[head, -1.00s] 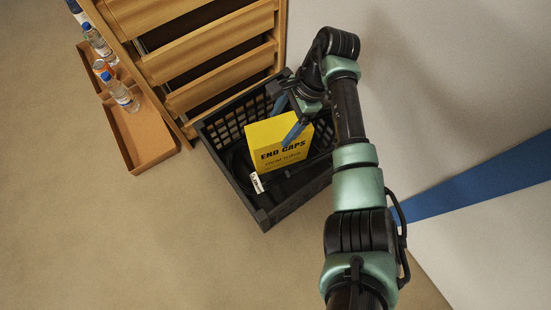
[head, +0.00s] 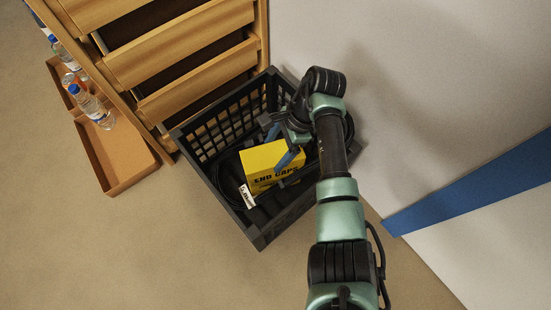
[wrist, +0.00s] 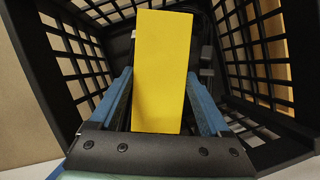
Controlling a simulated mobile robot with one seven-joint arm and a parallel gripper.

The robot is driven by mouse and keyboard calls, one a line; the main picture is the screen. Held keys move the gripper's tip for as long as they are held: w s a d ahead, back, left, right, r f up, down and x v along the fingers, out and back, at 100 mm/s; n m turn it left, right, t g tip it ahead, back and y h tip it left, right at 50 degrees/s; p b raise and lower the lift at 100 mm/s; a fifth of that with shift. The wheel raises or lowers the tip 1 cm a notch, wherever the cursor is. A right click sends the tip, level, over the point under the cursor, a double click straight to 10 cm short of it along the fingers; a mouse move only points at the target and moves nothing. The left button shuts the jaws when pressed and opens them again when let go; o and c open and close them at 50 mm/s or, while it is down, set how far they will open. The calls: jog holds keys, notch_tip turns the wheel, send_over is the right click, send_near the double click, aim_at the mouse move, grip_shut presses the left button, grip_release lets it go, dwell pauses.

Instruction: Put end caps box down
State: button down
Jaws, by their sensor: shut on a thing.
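The yellow end caps box (head: 270,165), with black lettering, is inside the black crate (head: 205,177) in the head view. My gripper (head: 284,146) reaches into the crate from the upper right. In the wrist view the box (wrist: 160,70) stands between the two blue fingers of my gripper (wrist: 162,98), which are shut on it. The crate's grid walls (wrist: 75,50) rise around it there. The underside of the box is hidden, so I cannot tell whether it touches the crate floor.
Black cable (head: 228,180) with a white label (head: 247,196) lies in the crate beside the box. A wooden drawer unit (head: 180,50) stands behind the crate. Brown trays (head: 118,160) with bottles (head: 92,106) are at left. A wall is at right. Floor in front is clear.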

notch_tip(320, 180, down, 4)
jog(key=b, duration=0.2)
jog(key=shift+r+b, duration=0.15)
jog(key=shift+b, duration=0.25)
jog(key=shift+r, duration=0.15)
grip_release()
jog(key=shift+f, duration=0.2)
jog(key=p+v, duration=0.7)
jog(key=v, duration=0.5)
jog(key=shift+d+r, duration=0.1)
jog(key=shift+r, duration=0.1)
